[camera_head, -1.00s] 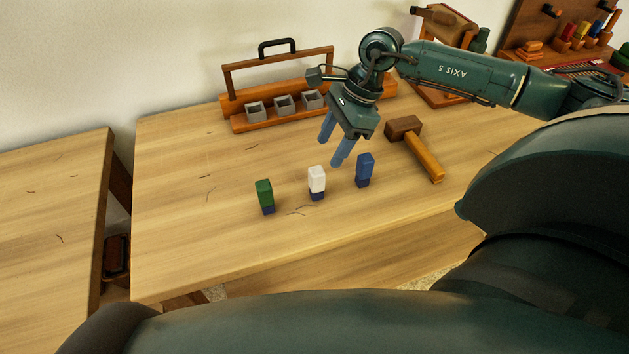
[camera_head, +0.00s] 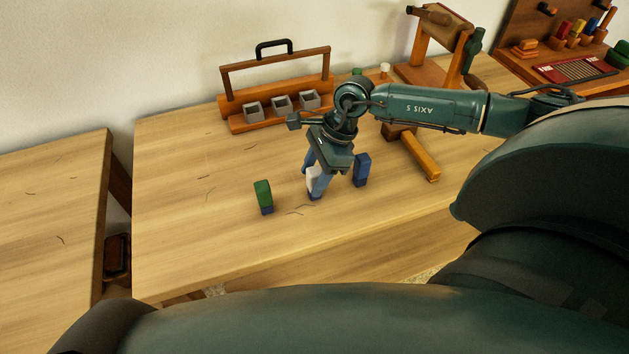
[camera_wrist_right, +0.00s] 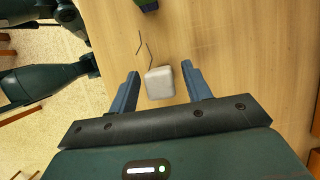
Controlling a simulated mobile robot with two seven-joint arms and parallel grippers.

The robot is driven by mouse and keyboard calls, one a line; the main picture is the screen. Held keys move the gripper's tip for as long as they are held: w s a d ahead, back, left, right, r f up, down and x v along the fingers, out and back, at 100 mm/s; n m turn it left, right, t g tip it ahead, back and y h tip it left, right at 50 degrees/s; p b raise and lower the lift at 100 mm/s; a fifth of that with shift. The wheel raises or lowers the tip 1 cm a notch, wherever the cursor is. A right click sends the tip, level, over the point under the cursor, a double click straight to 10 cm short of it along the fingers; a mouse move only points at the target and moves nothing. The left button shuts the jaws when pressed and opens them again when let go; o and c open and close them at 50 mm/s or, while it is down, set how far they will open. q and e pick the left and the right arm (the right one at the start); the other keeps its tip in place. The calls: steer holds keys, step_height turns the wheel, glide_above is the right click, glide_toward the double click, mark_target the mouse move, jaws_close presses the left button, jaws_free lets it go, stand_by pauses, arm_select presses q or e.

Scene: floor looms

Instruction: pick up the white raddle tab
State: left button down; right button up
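The white raddle tab (camera_head: 312,180) stands upright on the bench, with a dark blue lower end. My right gripper (camera_head: 314,184) is down around it, and one finger hides part of it in the head view. In the right wrist view the white tab (camera_wrist_right: 160,83) sits between the two blue fingers of the right gripper (camera_wrist_right: 158,88). A gap shows on each side, so the gripper is open. My left gripper is not in view.
A green tab (camera_head: 264,195) stands to the left and a blue tab (camera_head: 362,169) close on the right. A mallet (camera_head: 420,158) lies further right. A wooden rack with grey cups (camera_head: 281,103) stands behind. The bench's left part is clear.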

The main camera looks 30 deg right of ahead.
steer(key=c, duration=1)
steer(key=shift+o, duration=0.2)
steer(key=shift+r, duration=0.1)
